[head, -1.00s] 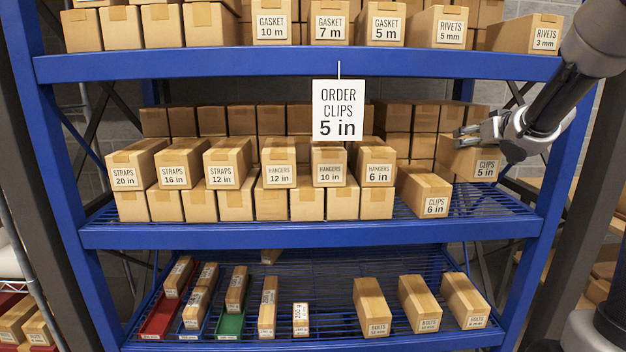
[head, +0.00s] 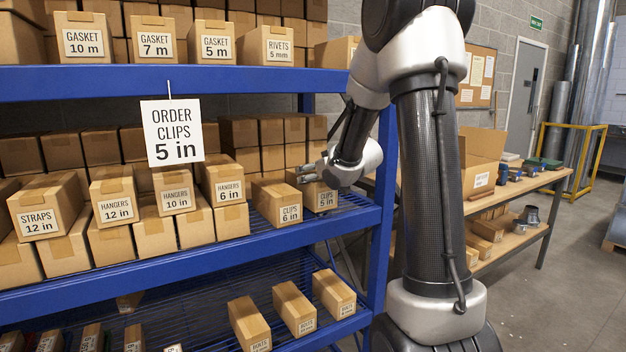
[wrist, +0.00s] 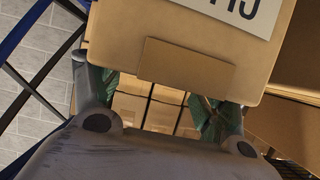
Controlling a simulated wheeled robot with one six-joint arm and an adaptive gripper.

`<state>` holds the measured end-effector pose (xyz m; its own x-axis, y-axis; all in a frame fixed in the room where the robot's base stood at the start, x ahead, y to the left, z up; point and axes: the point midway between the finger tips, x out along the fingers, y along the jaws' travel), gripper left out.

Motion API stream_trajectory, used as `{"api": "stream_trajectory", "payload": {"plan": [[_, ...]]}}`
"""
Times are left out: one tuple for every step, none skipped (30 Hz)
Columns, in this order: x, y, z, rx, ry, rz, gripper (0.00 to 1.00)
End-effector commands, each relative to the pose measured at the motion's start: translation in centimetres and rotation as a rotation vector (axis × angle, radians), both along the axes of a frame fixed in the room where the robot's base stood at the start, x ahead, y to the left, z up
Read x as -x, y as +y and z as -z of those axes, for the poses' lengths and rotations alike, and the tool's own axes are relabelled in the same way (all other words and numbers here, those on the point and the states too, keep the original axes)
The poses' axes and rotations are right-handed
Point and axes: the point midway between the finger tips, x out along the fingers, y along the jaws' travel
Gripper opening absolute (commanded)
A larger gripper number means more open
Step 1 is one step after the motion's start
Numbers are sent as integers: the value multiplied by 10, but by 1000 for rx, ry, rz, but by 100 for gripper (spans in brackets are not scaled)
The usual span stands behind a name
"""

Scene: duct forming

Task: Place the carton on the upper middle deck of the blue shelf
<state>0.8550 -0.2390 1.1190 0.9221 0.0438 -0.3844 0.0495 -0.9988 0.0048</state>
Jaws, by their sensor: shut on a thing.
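The carton (head: 318,190), brown and labelled CLIPS 5 in, is at the right end of the blue shelf's upper middle deck (head: 250,250). My gripper (head: 308,172) is shut on it from the right and above. In the wrist view the same carton (wrist: 200,55) fills the top, with a tape strip and part of its label showing between the fingers of my gripper (wrist: 155,100). The CLIPS 6 in carton (head: 278,203) stands just left of it. I cannot tell whether the held carton's underside touches the deck.
A white sign (head: 172,133) reading ORDER CLIPS 5 in hangs from the upper beam (head: 230,80). Rows of cartons fill the deck to the left and behind. A blue upright (head: 380,190) bounds the right side. A workbench (head: 530,185) stands further right.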

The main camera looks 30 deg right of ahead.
Motion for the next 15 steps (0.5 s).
{"api": "stream_trajectory", "payload": {"plan": [[0,0,7,-1,1,-1,36],[0,0,10,-1,0,-1,36],[0,0,13,0,-1,0,36],[0,0,14,0,-2,0,36],[0,0,15,0,-2,0,36],[0,0,15,1,-2,0,36],[0,0,15,1,-3,0,36],[0,0,14,1,-3,0,36],[0,0,14,1,-3,0,36],[0,0,14,1,-3,0,36],[0,0,14,1,-3,0,36],[0,0,15,1,-2,0,36],[0,0,16,0,-2,0,36],[0,0,17,0,-1,0,36],[0,0,18,0,-1,0,36]]}}
